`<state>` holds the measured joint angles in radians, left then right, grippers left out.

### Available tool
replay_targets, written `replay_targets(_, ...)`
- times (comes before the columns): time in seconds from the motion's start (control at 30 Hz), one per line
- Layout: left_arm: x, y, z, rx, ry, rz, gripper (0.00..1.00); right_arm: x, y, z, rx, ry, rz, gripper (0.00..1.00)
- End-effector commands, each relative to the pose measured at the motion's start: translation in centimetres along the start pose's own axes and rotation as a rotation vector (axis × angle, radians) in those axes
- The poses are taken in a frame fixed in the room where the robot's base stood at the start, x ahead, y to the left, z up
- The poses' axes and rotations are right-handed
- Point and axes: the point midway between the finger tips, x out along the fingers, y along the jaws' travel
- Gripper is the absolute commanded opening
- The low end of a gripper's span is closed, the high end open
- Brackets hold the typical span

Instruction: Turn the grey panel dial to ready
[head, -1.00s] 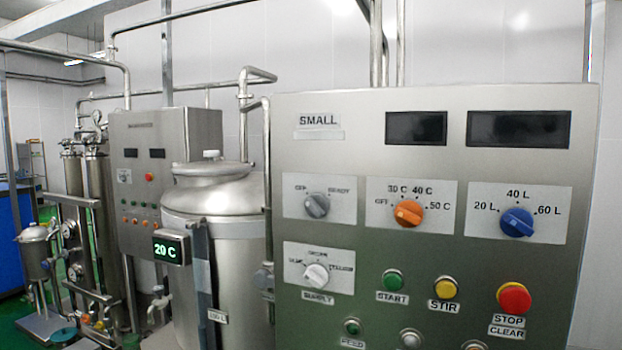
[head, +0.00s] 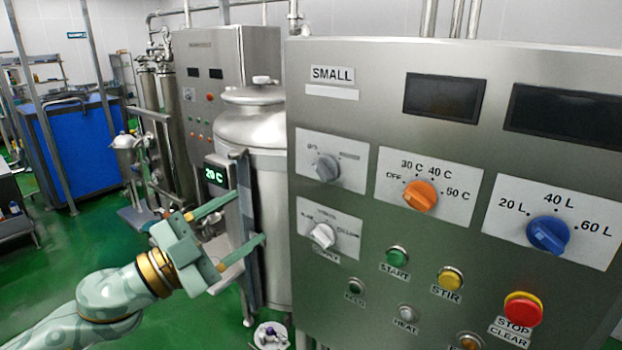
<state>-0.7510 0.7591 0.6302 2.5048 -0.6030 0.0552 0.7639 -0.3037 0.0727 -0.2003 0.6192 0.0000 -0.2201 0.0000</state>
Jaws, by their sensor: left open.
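The grey dial (head: 325,167) sits on a white plate at the upper left of the steel panel (head: 370,85). Its pointer appears to lean up and left toward the off mark; the label at its right is too blurred to read now. My left gripper (head: 249,217) comes in from the lower left with its two fingers apart and nothing seen between them. It is left of and below the grey dial, apart from it, in front of the tank as seen here. My right gripper is not in view.
A white dial (head: 322,236) sits right below the grey one. An orange dial (head: 420,195) and a blue dial (head: 548,234) are to the right. Green (head: 397,256), yellow (head: 450,278) and red (head: 523,308) buttons lie lower. The steel tank (head: 268,185) stands left of the panel.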

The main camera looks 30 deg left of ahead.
Motion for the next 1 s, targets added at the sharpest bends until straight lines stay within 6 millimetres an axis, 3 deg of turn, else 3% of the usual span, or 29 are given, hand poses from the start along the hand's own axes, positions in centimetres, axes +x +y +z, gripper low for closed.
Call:
replay_targets(0.2,3.2,0.5,0.3,0.009,0.004,0.005,0.59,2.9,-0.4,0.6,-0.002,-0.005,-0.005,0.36)
replay_targets(0.5,8.9,-0.1,-0.1,0.013,0.002,-0.001,0.59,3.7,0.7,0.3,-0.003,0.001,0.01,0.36)
replay_targets(0.77,11.4,-0.1,0.2,0.015,-0.002,-0.004,0.59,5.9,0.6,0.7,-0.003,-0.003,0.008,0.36)
replay_targets(1.0,12.7,-0.9,0.3,0.001,-0.012,-0.019,0.59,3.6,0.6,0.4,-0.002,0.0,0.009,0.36)
